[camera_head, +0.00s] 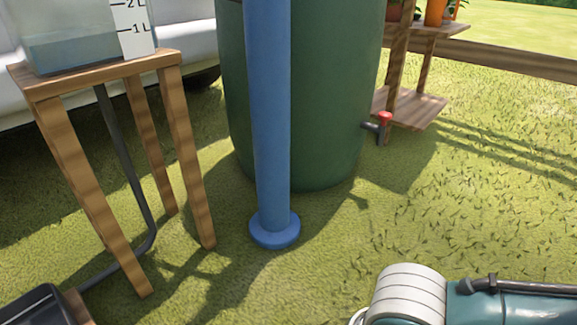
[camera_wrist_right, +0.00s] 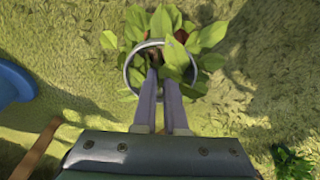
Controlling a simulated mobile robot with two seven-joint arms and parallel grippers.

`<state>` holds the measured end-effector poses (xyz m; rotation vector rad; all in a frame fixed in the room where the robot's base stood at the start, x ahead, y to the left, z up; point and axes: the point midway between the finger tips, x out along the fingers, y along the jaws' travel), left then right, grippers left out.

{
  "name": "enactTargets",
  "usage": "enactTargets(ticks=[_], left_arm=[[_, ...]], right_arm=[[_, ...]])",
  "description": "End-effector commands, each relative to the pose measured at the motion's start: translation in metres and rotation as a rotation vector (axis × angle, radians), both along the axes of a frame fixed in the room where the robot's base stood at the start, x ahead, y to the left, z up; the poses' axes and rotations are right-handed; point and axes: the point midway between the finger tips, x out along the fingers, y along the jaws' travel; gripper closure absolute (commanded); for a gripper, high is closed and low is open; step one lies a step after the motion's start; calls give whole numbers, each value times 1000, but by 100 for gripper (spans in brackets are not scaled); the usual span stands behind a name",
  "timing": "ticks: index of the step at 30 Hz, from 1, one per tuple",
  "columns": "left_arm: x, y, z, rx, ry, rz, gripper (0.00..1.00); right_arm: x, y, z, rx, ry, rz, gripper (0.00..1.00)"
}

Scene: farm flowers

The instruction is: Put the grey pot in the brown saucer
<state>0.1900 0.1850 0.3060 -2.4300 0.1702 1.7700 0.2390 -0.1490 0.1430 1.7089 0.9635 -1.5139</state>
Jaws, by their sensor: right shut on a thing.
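In the right wrist view, a leafy green plant stands in a round pot with a grey rim (camera_wrist_right: 131,66). My right gripper (camera_wrist_right: 162,76) reaches over the rim and is shut on the grey pot. Leaves hide much of the pot and the fingertips. The pot appears to be above grass, but I cannot tell how high. The brown saucer is in neither view. My left gripper is not in view. The head view does not show the grey pot or the right gripper.
A blue post (camera_head: 268,130) with a round foot stands before a green barrel (camera_head: 330,100) with a red-handled tap (camera_head: 383,119). A wooden stand (camera_head: 88,190) holds a clear water tank (camera_head: 75,40). A wooden shelf (camera_head: 412,108) stands behind. Grass at right is open.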

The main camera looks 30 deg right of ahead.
Motion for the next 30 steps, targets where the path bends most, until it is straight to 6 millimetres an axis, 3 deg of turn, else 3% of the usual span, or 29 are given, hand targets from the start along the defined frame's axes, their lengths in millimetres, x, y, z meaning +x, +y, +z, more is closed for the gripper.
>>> enactTargets(ticks=[8, 20, 21, 28, 30], left_arm=[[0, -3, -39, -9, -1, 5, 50], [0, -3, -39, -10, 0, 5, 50], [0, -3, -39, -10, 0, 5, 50], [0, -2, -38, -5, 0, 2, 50], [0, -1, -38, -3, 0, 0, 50]], right_arm=[[1, 0, -42, 0, -1, 1, 100], [0, 0, -44, 1, -1, 0, 100], [0, 0, -44, 0, 0, 1, 89], [0, 0, -43, 0, 0, 0, 63], [0, 0, -43, 0, 0, 0, 61]])
